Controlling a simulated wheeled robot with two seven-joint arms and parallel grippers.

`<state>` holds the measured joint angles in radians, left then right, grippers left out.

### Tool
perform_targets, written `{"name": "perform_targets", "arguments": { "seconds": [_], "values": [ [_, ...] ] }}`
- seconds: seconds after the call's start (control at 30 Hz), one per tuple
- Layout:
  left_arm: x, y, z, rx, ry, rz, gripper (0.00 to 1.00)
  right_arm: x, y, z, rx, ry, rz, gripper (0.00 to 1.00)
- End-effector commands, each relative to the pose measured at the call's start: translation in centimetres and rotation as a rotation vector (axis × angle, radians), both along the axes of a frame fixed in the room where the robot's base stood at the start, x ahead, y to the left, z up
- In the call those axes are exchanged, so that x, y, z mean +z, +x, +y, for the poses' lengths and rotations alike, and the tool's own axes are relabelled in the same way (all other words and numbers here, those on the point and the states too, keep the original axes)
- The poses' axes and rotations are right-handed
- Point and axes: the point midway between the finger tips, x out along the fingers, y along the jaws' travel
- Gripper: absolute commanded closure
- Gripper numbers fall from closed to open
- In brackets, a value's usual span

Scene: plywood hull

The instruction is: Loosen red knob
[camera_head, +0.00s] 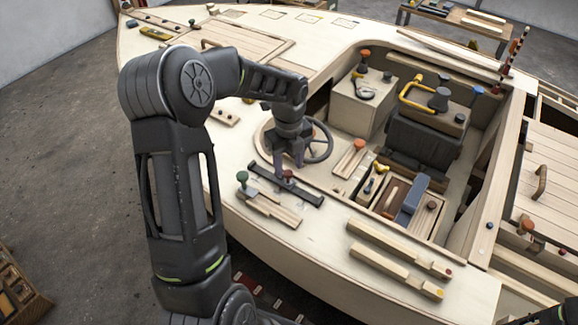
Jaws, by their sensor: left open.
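A dark red knob (288,175) sits on a black bar (300,191) on the hull's pale plywood deck, near the rim in the middle of the view. My left gripper (288,162) points down directly above the knob, its fingers open. The fingertips are close to the knob's top. Whether they touch it or straddle it is too small to tell. My right gripper is not in view.
A dark handwheel (319,143) stands just behind my left gripper. A green knob (242,177) is to the left and an orange knob (360,145) to the right. Wooden bars (395,272) lie on the front deck. An open cockpit with a tray of parts lies to the right.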

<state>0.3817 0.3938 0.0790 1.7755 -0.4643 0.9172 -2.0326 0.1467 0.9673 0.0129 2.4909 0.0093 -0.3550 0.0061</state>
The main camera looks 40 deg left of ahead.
Motion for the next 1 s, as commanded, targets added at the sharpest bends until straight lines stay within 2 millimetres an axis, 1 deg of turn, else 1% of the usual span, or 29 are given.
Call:
{"name": "perform_targets", "arguments": {
  "seconds": [0.1, 0.2, 0.47, 1.0],
  "values": [
    [-1.3, 0.0, 0.0, 0.0, 0.0, 0.001, 0.54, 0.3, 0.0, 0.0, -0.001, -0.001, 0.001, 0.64],
    [-1.9, 0.0, 0.0, 0.0, -0.001, 0.0, 0.54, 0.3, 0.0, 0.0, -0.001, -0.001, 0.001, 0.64],
    [-2.0, 0.0, 0.0, 0.0, 0.0, -0.001, 0.54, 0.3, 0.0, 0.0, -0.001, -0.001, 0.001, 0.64],
    [-2.0, 0.0, 0.0, 0.0, 0.0, -0.001, 0.98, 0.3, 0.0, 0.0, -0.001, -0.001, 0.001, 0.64]
  ]
}}
